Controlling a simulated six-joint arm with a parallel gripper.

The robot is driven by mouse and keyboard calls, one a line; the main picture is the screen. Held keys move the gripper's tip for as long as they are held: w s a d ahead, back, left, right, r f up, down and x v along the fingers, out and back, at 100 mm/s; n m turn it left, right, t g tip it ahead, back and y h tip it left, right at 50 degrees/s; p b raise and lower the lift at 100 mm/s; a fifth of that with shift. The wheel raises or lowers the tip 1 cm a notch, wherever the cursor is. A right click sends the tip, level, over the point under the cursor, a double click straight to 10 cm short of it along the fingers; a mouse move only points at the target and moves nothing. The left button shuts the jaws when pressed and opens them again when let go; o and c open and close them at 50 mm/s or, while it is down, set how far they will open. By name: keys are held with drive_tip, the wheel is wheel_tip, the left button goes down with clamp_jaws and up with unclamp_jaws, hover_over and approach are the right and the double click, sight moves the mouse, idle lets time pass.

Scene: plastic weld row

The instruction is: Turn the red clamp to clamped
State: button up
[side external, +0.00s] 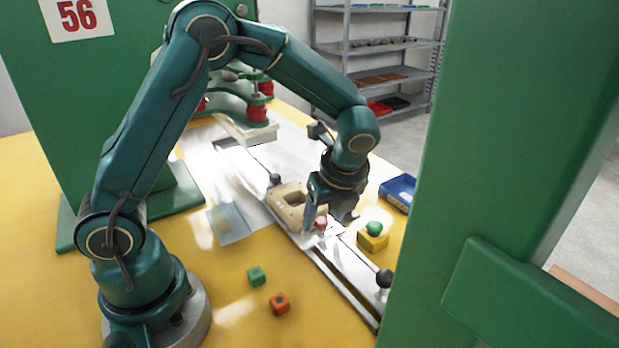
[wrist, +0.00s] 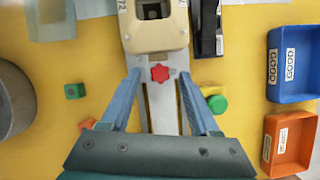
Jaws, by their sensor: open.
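The red clamp (side external: 320,223) is a small lobed red knob on the pale metal rail, at the near end of a beige block (side external: 287,207). It also shows in the wrist view (wrist: 160,73), just below the block. My gripper (side external: 329,219) points down over the rail at the clamp. In the wrist view my gripper (wrist: 160,78) is open, with one blue finger on each side of the red clamp and visible gaps to it. Nothing is held. I cannot tell from its look whether the clamp is clamped.
A yellow block with a green button (side external: 374,235) stands right of the rail. A black knob (side external: 384,278) sits at the rail's near end. Green (side external: 256,276) and orange (side external: 279,303) cubes lie on the yellow table. Blue (wrist: 292,62) and orange (wrist: 287,140) bins stand right.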

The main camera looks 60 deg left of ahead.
clamp_jaws()
drive_tip(key=shift+n, duration=0.4)
drive_tip(key=n+g, duration=0.1)
drive_tip(key=n, duration=0.2)
drive_tip(key=shift+w+n+g, duration=0.25)
drive_tip(key=shift+n+g, duration=0.05)
drive_tip(key=shift+g, duration=0.1)
drive_tip(key=n, duration=0.2)
drive_tip(key=n+g+h, duration=0.1)
drive_tip(key=n, duration=0.1)
drive_tip(key=shift+w+n, duration=0.2)
drive_tip(key=shift+n, duration=0.1)
drive_tip(key=n, duration=0.2)
drive_tip(key=n+g+h, duration=0.1)
drive_tip(key=n, duration=0.1)
drive_tip(key=shift+w+a+n+g, duration=0.15)
drive_tip(key=shift+a+n+g, duration=0.05)
drive_tip(key=shift+n+g, duration=0.1)
drive_tip(key=n, duration=0.2)
drive_tip(key=n+h, duration=0.1)
drive_tip(key=n, duration=0.1)
drive_tip(key=shift+w+a+g+h, duration=0.1)
drive_tip(key=shift+a+g+h, duration=0.1)
drive_tip(key=shift+g+h, duration=0.15)
drive_tip(key=shift+n, duration=0.3)
